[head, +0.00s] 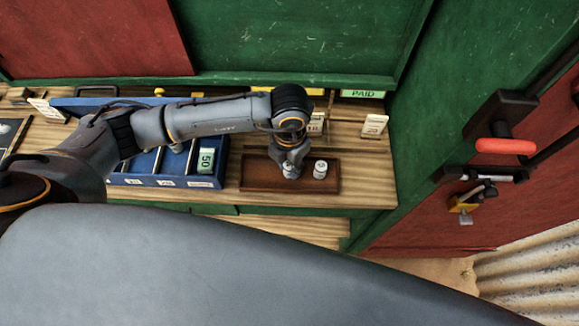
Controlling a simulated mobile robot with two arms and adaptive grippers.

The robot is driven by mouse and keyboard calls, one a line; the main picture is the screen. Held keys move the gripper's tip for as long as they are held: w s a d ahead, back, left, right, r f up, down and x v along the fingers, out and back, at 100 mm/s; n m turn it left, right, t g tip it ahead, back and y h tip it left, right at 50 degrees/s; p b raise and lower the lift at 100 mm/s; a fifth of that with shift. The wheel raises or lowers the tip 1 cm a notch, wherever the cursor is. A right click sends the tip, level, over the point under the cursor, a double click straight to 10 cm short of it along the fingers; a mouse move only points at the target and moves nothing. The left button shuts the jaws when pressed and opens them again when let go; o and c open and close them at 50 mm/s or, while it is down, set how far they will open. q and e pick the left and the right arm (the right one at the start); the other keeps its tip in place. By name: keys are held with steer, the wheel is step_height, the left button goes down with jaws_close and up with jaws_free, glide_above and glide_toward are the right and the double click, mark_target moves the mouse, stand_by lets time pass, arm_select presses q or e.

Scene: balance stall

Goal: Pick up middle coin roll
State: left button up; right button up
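A shallow brown tray (257,173) lies on the wooden counter right of the blue cash box. A pale coin roll (320,169) stands upright in the tray, apart from my gripper on its right. My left gripper (291,171) points down into the middle of the tray. A small pale thing, perhaps another coin roll, shows between or just under its fingertips. The fingers are small and partly cover it, so I cannot tell whether they are closed on it. My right gripper is not in view.
The blue cash box (216,172) has several compartments and a green 50 note. Small price cards (374,125) and a green PAID sign (362,94) stand behind the tray. A green wall and latched red door (540,130) border the right.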

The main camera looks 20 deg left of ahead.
arm_select(q)
jaws_close()
steer(key=shift+r, duration=0.1)
